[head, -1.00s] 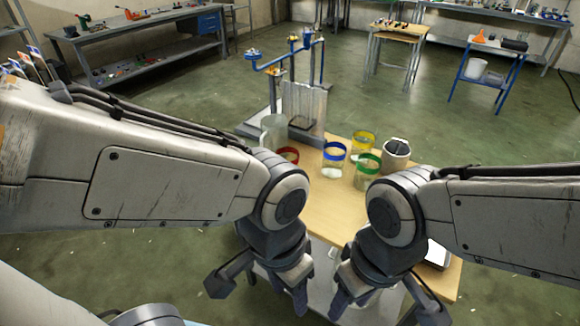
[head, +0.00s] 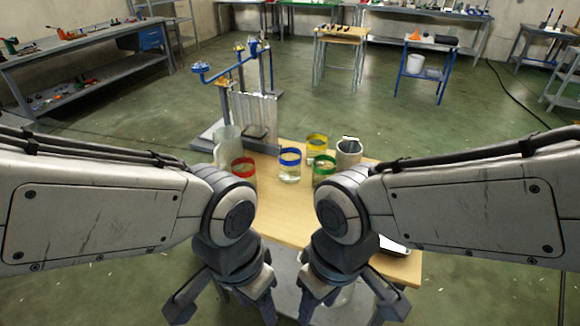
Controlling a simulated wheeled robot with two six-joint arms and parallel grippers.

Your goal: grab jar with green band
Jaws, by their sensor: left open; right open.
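The jar with the green band (head: 324,170) stands on the wooden table, partly hidden behind my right arm's wrist. Next to it stand a yellow-banded jar (head: 316,144), a blue-banded jar (head: 290,166) and a red-banded jar (head: 244,170). The red-banded jar is partly hidden by my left arm. My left gripper (head: 225,305) is open and empty, low in front of the table's near edge. My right gripper (head: 345,305) is open and empty, also low at the near edge. Both are well short of the jars.
A clear pitcher (head: 226,146) and a metal stand with blue fittings (head: 250,95) are at the table's back left. The wooden table (head: 285,215) is bare in front of the jars. Workbenches (head: 85,65) line the walls.

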